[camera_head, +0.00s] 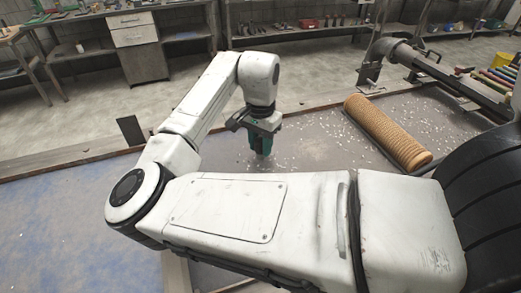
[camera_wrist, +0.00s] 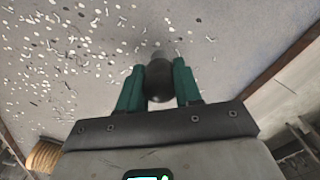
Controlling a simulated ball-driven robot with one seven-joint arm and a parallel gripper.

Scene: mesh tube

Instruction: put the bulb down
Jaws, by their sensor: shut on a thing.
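My gripper (camera_head: 262,143) points down over the grey table top (camera_head: 315,140), with its green fingers near the surface. In the wrist view the gripper (camera_wrist: 159,85) is shut on a dark rounded bulb (camera_wrist: 159,82), which sits between the two green fingers. A small greyish end of the bulb shows beyond the fingertips. In the head view the fingers hide the bulb. I cannot tell whether the bulb touches the table.
A tan mesh tube (camera_head: 388,132) lies on the table to the right of my gripper; its end also shows in the wrist view (camera_wrist: 42,157). Pale scraps are strewn around. A raised wooden edge (camera_head: 70,163) borders the table. Shelves and a drawer cabinet (camera_head: 133,35) stand behind.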

